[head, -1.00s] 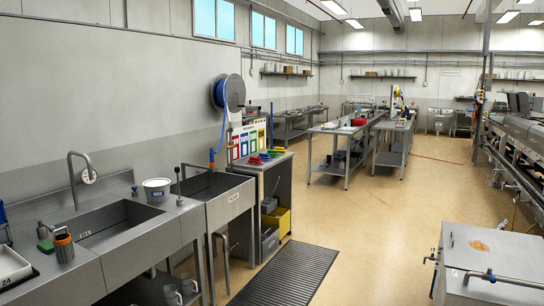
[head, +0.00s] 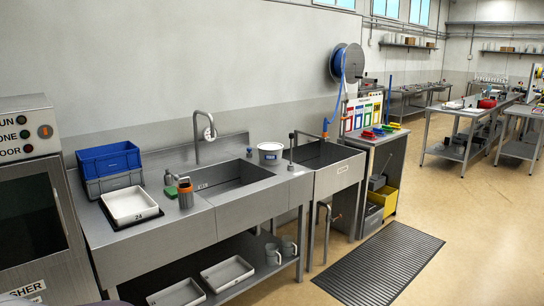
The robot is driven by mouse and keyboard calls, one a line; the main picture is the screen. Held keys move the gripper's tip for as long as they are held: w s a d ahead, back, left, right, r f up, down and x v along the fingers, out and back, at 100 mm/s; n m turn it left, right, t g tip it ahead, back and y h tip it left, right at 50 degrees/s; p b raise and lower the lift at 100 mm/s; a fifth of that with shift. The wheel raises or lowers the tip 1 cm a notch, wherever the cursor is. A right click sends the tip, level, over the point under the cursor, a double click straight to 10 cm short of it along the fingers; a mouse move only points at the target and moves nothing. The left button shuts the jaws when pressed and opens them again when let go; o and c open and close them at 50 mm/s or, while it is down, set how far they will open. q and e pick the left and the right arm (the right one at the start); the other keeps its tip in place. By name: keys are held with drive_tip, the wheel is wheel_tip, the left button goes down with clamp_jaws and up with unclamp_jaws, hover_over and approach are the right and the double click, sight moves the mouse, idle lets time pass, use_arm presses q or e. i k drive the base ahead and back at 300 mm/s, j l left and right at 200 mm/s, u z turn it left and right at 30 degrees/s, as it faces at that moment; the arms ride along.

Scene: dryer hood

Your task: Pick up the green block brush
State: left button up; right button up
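Several small coloured items, red, blue, yellow and green, lie on the side table (head: 384,141) right of the sinks. Neither of my grippers shows in the head view.
A white tray (head: 132,204) and stacked blue (head: 108,158) and grey crates stand left on the counter.

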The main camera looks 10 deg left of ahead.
sight(386, 128)
drive_tip(key=i+l+z, duration=0.35)
drive_tip(key=i+l, duration=0.15)
drive_tip(key=i, duration=0.15)
drive_tip(key=i+l+z, duration=0.15)
drive_tip(key=i+l, duration=0.15)
drive_tip(key=i, duration=0.45)
drive_tip(key=i+l+z, duration=0.1)
drive_tip(key=i, duration=0.7)
drive_tip(key=i+l+z, duration=0.15)
drive_tip(key=i, duration=0.65)
drive_tip(key=i+j, duration=0.15)
drive_tip(key=i, duration=1)
drive_tip(key=i+j, duration=0.2)
drive_tip(key=i, duration=0.95)
drive_tip(key=i+j+u, duration=0.1)
drive_tip(key=i, duration=1.05)
drive_tip(key=i+l, duration=0.1)
drive_tip(key=i, duration=0.65)
drive_tip(key=i+l, duration=0.1)
drive_tip(key=i, duration=0.6)
drive_tip(key=j+u, duration=0.05)
